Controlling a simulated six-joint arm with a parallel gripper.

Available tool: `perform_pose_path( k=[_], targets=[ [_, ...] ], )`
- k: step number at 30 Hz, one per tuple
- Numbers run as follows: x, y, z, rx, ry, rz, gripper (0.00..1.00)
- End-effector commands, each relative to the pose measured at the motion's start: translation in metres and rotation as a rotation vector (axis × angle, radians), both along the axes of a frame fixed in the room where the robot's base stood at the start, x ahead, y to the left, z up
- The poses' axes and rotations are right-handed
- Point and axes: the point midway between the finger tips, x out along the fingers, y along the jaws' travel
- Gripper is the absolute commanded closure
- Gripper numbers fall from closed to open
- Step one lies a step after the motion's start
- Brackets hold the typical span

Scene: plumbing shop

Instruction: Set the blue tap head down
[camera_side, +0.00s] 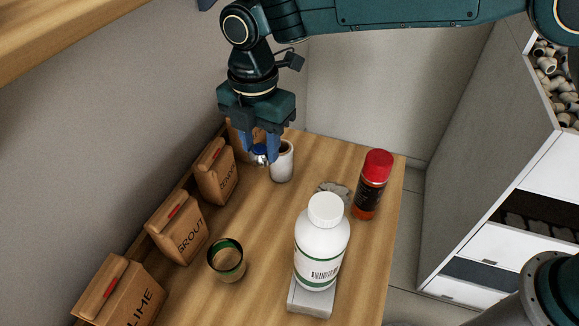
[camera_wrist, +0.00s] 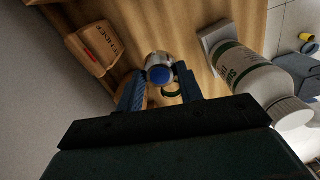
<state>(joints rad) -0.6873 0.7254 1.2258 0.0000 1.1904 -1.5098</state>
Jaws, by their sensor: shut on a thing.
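The blue tap head (camera_side: 260,153) is between the fingertips of my gripper (camera_side: 261,150), which is shut on it. In the side view it is small, with blue and bright metal showing, just left of a white cup (camera_side: 282,164). In the wrist view the tap head (camera_wrist: 160,74) shows a round blue face and a silvery body between the two blue fingers of my gripper (camera_wrist: 160,80). My gripper points down over the far end of the wooden bench (camera_side: 265,215). I cannot tell whether the tap head touches the bench or the cup.
Paper bags (camera_side: 180,230) line the left wall. A large white bottle (camera_side: 322,245) stands on a grey block (camera_side: 310,299). A red-capped bottle (camera_side: 372,185) stands near the right edge. The bench middle is clear.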

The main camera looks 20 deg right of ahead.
Motion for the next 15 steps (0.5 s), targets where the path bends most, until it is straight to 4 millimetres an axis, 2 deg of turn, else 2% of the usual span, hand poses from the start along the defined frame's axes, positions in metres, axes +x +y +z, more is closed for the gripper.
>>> perform_pose_path(
  k=[5,8,11,15],
  targets=[
    [0.008,-0.012,0.001,0.001,-0.001,-0.015,0.86],
    [0.017,-0.028,0.001,0.0,0.0,-0.034,0.86],
    [0.029,-0.05,0.002,0.001,-0.001,-0.059,0.86],
    [0.048,-0.09,0.002,0.0,0.0,-0.104,0.86]
  ],
)
